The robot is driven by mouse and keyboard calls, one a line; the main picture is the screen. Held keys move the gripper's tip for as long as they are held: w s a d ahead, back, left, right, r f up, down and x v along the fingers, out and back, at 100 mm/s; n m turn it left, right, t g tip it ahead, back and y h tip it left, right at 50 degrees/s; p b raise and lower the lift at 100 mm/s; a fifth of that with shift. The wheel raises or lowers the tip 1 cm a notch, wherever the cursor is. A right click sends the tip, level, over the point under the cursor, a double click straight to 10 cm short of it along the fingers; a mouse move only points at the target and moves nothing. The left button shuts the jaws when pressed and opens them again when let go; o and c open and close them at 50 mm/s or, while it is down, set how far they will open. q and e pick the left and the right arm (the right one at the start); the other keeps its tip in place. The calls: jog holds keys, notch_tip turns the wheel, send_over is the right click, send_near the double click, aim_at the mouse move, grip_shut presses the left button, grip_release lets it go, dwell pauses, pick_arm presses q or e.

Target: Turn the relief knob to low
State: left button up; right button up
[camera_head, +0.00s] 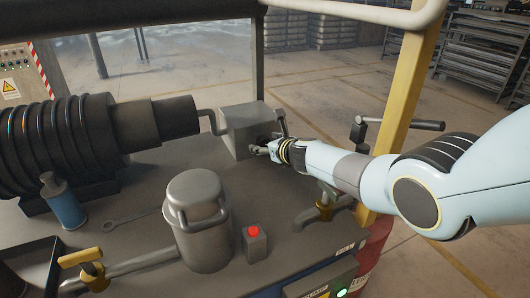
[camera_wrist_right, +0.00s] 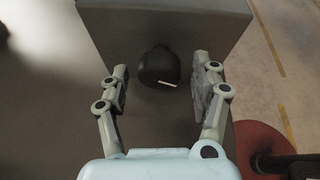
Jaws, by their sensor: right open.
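The relief knob (camera_wrist_right: 160,66) is a dark round knob with a white pointer line, on the face of a grey box. In the right wrist view it sits between the two fingers of my right gripper (camera_wrist_right: 162,90), which are spread apart with visible gaps on both sides. In the head view the grey box (camera_head: 240,122) stands at the back of the bench. My right gripper (camera_head: 266,148) is at its right face and mostly covers the knob there. The pointer line lies nearly level, tilted slightly. My left gripper is not in view.
A grey canister (camera_head: 200,225) and a red button box (camera_head: 254,242) stand on the bench in front. A yellow post (camera_head: 405,90) rises behind the arm. A blue can (camera_head: 64,205) stands at left.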

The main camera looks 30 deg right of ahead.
jog(key=shift+w+f, duration=0.1)
jog(key=shift+w, duration=0.25)
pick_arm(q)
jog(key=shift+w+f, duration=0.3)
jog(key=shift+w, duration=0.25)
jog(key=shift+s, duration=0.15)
pick_arm(e)
jog(key=shift+c, duration=1.4)
jog(key=c, duration=0.9)
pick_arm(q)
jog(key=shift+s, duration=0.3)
